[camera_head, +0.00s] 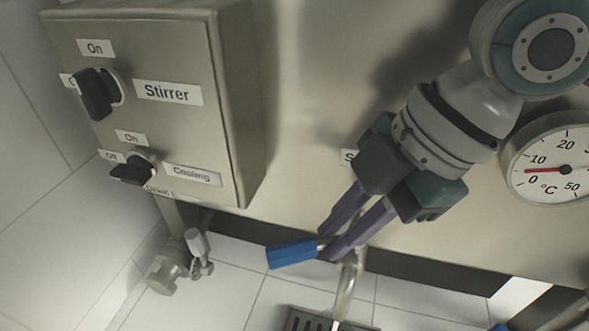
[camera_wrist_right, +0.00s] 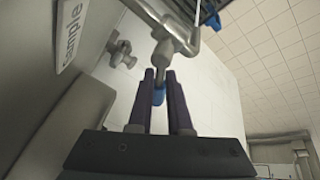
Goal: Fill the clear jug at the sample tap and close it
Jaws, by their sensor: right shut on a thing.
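The sample tap's blue lever (camera_head: 292,254) sticks out to the left below the steel vessel. My right gripper (camera_head: 328,246) is shut on this lever at its inner end. In the right wrist view the blue lever (camera_wrist_right: 158,96) shows between the fingers of my right gripper (camera_wrist_right: 160,78). The tap's body and outlet pipe (camera_head: 347,285) run down behind the fingertips toward a dark drain grate (camera_head: 302,321). I cannot make out the clear jug in either view, nor whether liquid flows. My left gripper is not in view.
A control box (camera_head: 150,60) with Stirrer and Cooling knobs stands at the upper left. A second valve (camera_head: 172,272) is at the lower left. A temperature dial (camera_head: 560,172) is at the right. The label "Sample" (camera_wrist_right: 69,32) shows in the wrist view. White tiles lie behind.

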